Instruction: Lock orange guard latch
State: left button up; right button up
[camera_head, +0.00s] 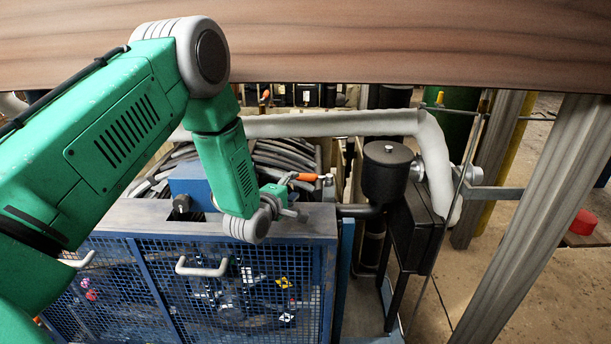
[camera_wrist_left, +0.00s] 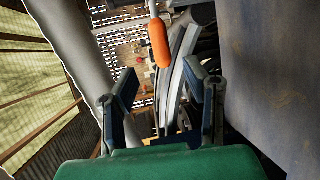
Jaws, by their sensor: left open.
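The orange guard latch (camera_head: 304,177) is a short orange handle on a grey metal fitting. It stands just above the right end of the blue compressor guard's top edge. In the left wrist view the orange handle (camera_wrist_left: 159,42) hangs from a grey rod, ahead of the fingers and roughly midway between them. My left gripper (camera_head: 293,212) is beside the latch, slightly nearer the camera, partly hidden by its own wrist. In the left wrist view my left gripper (camera_wrist_left: 160,84) is open, with nothing between its dark fingers. My right gripper is not in view.
The blue mesh guard (camera_head: 235,245) with grey handles stands below my left arm. A wooden beam (camera_head: 400,45) spans the top, and a grey post (camera_head: 535,220) leans at right.

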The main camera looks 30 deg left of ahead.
aim_at(301, 179)
pick_arm(q)
jog(key=x, duration=0.7)
jog(key=shift+s+a+f+p, duration=0.15)
jog(key=shift+a+f+p, duration=0.1)
jog(key=shift+p, duration=0.05)
jog(key=shift+w+d, duration=0.15)
jog(key=shift+w, duration=0.5)
grip_shut()
